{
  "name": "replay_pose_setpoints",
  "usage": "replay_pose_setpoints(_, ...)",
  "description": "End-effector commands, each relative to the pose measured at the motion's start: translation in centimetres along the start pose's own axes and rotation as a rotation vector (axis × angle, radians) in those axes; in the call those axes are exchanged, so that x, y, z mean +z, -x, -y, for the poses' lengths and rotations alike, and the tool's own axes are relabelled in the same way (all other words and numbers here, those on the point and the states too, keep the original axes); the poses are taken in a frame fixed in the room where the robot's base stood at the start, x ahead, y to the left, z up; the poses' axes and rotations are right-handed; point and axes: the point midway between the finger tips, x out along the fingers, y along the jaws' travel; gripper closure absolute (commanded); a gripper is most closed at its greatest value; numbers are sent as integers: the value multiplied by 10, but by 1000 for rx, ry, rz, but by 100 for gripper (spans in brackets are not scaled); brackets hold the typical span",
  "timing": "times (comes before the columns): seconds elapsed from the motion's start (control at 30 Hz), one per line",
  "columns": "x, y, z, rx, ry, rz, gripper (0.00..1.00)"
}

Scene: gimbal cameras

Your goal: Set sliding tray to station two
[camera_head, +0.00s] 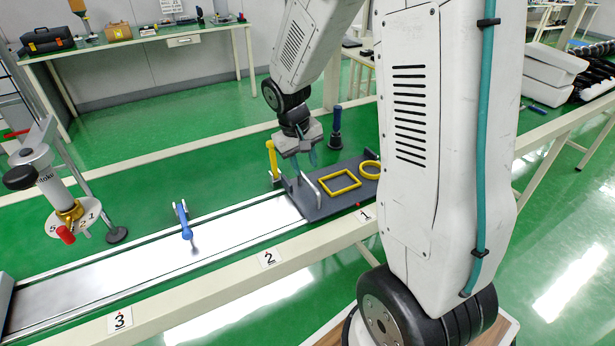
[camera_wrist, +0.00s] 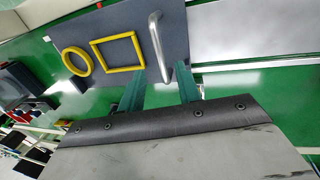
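The sliding tray (camera_head: 330,205) is a dark grey plate at the right end of the pale rail, beside label 1 (camera_head: 365,214). It carries a yellow square frame (camera_head: 339,182), a yellow ring (camera_head: 370,170) and a silver bar handle (camera_head: 311,187) near its left edge. My gripper (camera_head: 303,160) is above that left end. In the wrist view, its two teal fingers (camera_wrist: 159,88) are spread apart, with the lower end of the handle (camera_wrist: 157,48) appearing between them. Contact cannot be told. Label 2 (camera_head: 269,258) is farther left on the front rail.
The pale rail (camera_head: 130,275) is bare left of the tray, except for a blue lever (camera_head: 184,220) standing over it. Label 3 (camera_head: 120,319) is at the lower left. A yellow post (camera_head: 272,158) and a dark blue post (camera_head: 335,130) stand behind the tray. A dial device (camera_head: 60,195) stands left.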

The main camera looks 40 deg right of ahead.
Motion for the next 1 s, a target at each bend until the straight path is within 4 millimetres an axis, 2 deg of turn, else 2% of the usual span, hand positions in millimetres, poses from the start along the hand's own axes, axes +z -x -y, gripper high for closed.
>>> replay_pose_setpoints(0.1, 2, -22, 0, 0, 0, 6, 66)
replay_pose_setpoints(0.3, 1, -47, 0, 1, 1, 4, 66)
replay_pose_setpoints(0.67, 1, -54, 0, 0, -1, 2, 66)
replay_pose_setpoints(0.7, 1, -54, 0, 0, -1, 2, 72)
replay_pose_setpoints(0.8, 1, -54, 0, 0, -1, 2, 99)
replay_pose_setpoints(1.0, 1, -54, 0, 0, -1, 2, 100)
